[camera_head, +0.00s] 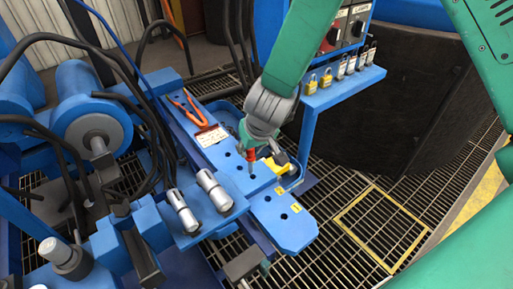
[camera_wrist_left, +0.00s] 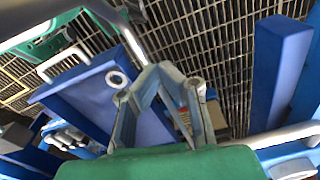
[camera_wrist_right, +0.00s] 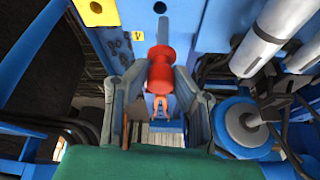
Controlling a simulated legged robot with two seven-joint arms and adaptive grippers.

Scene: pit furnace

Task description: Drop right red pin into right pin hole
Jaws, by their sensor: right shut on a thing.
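The red pin, a red head with a grey shaft, shows in the head view (camera_head: 251,155) and the right wrist view (camera_wrist_right: 160,70). My right gripper (camera_head: 257,138) is shut on its red head, with a finger on either side in the right wrist view (camera_wrist_right: 160,82). The shaft points down at the blue plate (camera_head: 288,236), its tip close to a dark hole (camera_head: 252,176); I cannot tell whether it is in it. More dark holes show along the plate. My left gripper (camera_wrist_left: 162,70) shows only in its wrist view, fingertips together, holding nothing visible.
Orange pliers (camera_head: 190,108) and a white label lie farther back on the blue bench. Two silver cylinders (camera_head: 214,190) stand left of the plate. A yellow object (camera_head: 279,163) is beside the gripper. Padlocks (camera_head: 340,72) line a blue shelf at the upper right.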

